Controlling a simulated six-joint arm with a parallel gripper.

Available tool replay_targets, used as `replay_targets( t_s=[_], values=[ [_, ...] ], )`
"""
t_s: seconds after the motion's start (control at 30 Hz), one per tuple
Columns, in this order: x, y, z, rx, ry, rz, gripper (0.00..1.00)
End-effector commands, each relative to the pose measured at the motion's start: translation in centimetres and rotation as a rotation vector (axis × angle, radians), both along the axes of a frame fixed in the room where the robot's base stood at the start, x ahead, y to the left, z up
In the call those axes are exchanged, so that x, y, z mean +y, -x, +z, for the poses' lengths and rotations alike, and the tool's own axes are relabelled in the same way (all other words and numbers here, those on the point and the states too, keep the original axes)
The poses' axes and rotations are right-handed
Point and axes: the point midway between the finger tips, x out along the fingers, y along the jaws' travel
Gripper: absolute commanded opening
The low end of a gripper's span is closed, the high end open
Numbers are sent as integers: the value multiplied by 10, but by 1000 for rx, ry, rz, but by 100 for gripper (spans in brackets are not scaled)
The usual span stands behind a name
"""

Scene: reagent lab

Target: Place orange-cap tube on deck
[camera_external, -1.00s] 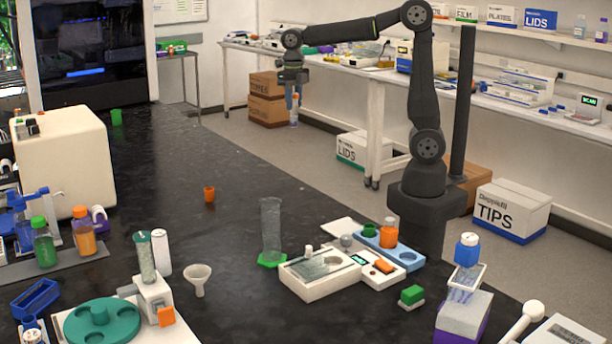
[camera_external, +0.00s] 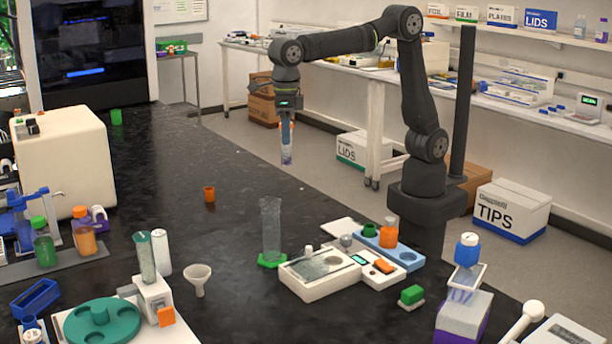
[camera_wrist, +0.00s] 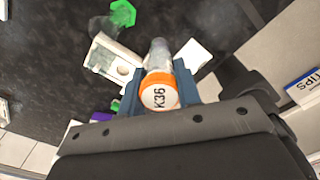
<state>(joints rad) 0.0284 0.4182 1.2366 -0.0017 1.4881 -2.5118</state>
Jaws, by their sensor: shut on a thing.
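In the wrist view, the orange-cap tube (camera_wrist: 158,92) is held between the two blue fingers of my gripper (camera_wrist: 160,88). Its white cap top reads "K36" and has an orange rim; the clear body points away from the camera. In the external view, my gripper (camera_external: 287,124) points down with the tube (camera_external: 287,155) hanging below it, roughly upright and apart from any surface. The fingers hide the cap there. The black deck (camera_external: 215,240) lies below and to the left, with the tube near its right edge in the picture.
A small orange cup (camera_external: 209,194) stands on open deck. A graduated cylinder (camera_external: 271,225) with a green base, a white instrument (camera_external: 318,285) and a funnel (camera_external: 198,280) stand nearer the camera. The middle of the deck is mostly clear.

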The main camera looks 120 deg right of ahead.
Motion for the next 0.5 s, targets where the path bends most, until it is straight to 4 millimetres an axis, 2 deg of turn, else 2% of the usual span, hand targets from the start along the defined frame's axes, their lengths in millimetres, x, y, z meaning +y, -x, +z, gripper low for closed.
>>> replay_targets(
  t_s=[0.03, 0.23, 0.5],
  values=[
    [25, -5, 0, -1, 1, 39, 10],
    [112, -14, -1, -1, 0, 169, 10],
    [233, -3, -2, -1, 1, 343, 10]
  ],
)
